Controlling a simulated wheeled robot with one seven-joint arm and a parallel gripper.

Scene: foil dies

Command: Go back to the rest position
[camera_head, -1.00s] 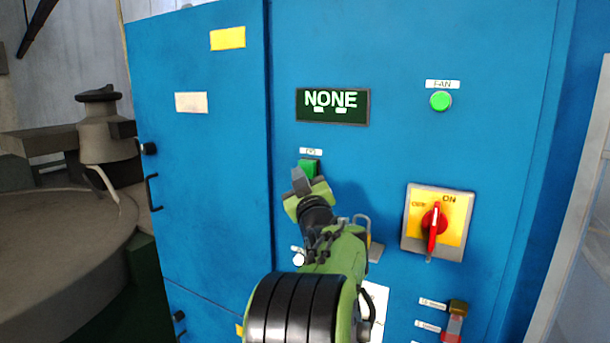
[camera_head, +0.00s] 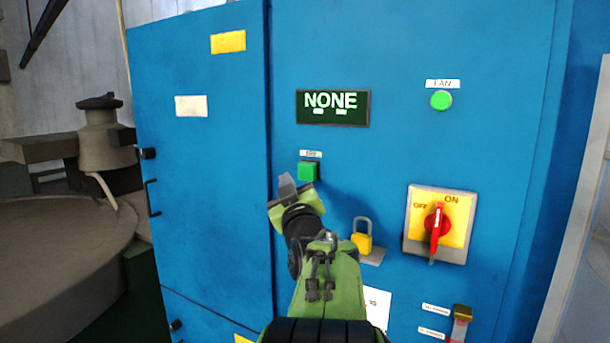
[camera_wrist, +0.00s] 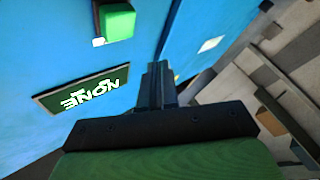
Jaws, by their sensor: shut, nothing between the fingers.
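My gripper (camera_head: 288,188) is shut and empty, in front of the blue cabinet (camera_head: 420,60) in the head view. Its tip is just left of and below the green square button (camera_head: 307,171), apart from it. In the wrist view the shut fingers (camera_wrist: 158,82) point along the cabinet face. The green button (camera_wrist: 119,20) and the display reading NONE (camera_wrist: 85,88) lie to their left there. The same display (camera_head: 333,107) is above the button in the head view.
A yellow padlock (camera_head: 361,238), a red and yellow rotary switch (camera_head: 437,226) at ON and a round green FAN button (camera_head: 441,100) are on the cabinet to the right. A door handle (camera_head: 152,197) sticks out at left, beside a large round drum (camera_head: 60,250).

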